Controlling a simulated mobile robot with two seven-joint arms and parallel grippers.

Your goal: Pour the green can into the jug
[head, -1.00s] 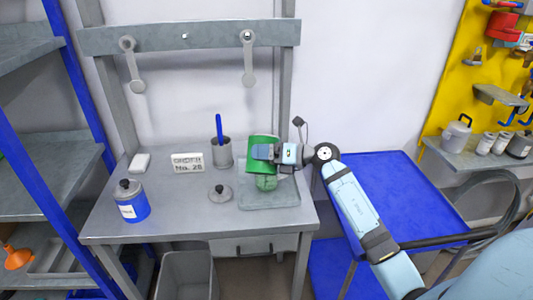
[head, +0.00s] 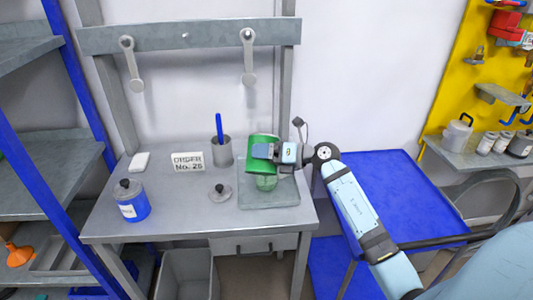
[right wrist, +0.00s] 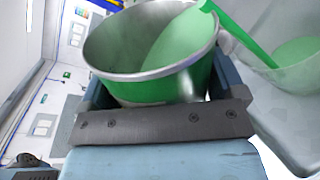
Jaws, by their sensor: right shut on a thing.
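My right gripper (head: 268,152) is shut on the green can (head: 256,144) and holds it tilted above the jug (head: 266,183). In the right wrist view the can (right wrist: 145,92) is open and has green liquid inside. A green stream runs from its rim into the clear jug (right wrist: 300,75), where green liquid lies. The jug stands on a grey tray (head: 283,196) on the bench, partly hidden behind the can and gripper in the head view. My left gripper is out of view.
A blue cart (head: 400,190) stands at the right. The bench's front middle is clear.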

